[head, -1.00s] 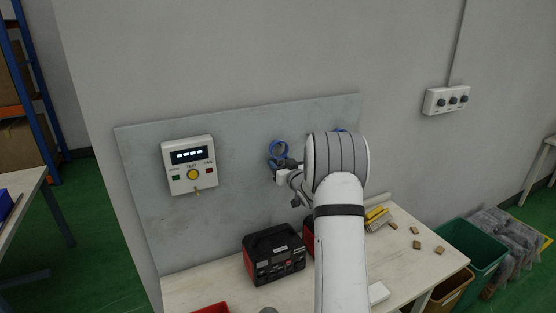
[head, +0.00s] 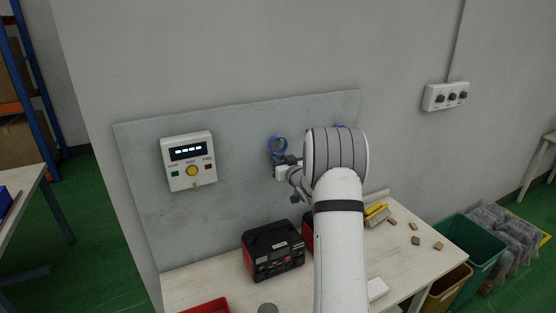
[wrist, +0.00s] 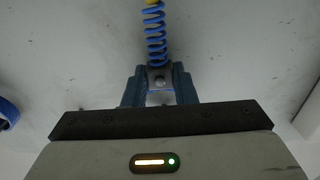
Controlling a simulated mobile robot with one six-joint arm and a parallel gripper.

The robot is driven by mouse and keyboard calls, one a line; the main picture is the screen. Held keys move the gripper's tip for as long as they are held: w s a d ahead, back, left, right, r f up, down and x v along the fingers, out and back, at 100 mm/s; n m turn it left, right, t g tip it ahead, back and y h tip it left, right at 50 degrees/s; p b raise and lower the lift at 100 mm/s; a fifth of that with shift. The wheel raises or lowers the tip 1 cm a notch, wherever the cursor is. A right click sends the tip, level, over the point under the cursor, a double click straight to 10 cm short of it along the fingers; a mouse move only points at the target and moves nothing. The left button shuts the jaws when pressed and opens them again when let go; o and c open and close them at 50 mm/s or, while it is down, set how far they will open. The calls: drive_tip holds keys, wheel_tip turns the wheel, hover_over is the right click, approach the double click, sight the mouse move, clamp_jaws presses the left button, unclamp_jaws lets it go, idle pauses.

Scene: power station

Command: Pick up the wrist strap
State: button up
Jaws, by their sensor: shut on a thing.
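My gripper (head: 289,170) is at the grey wall board, left of my arm's white wrist. In the wrist view its two dark fingers (wrist: 160,92) are closed around a small pale piece with a round stud. A blue coiled cord (wrist: 155,40) runs up from there to a yellow end at the top edge. I take the held piece as part of the wrist strap. A blue loop (head: 278,146) shows on the board just left of the gripper. A blue band (wrist: 6,114) is cut off at the wrist view's left edge. The fingers hide most of the held piece.
A tester box (head: 189,162) is on the grey board (head: 240,150), left of the gripper. Below, the bench (head: 215,283) holds a red-black case (head: 273,250), a yellow brush (head: 377,213) and small brown blocks. A green bin (head: 478,242) stands right of the bench.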

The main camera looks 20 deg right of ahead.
drive_tip(key=shift+r, duration=0.15)
drive_tip(key=shift+r, duration=0.25)
drive_tip(key=r+b, duration=0.2)
drive_tip(key=shift+s+r, duration=0.3)
drive_tip(key=shift+s, duration=0.05)
drive_tip(key=s+b, duration=0.5)
drive_tip(key=s, duration=1.2)
drive_tip(key=shift+s+d, duration=0.2)
drive_tip(key=shift+d, duration=0.1)
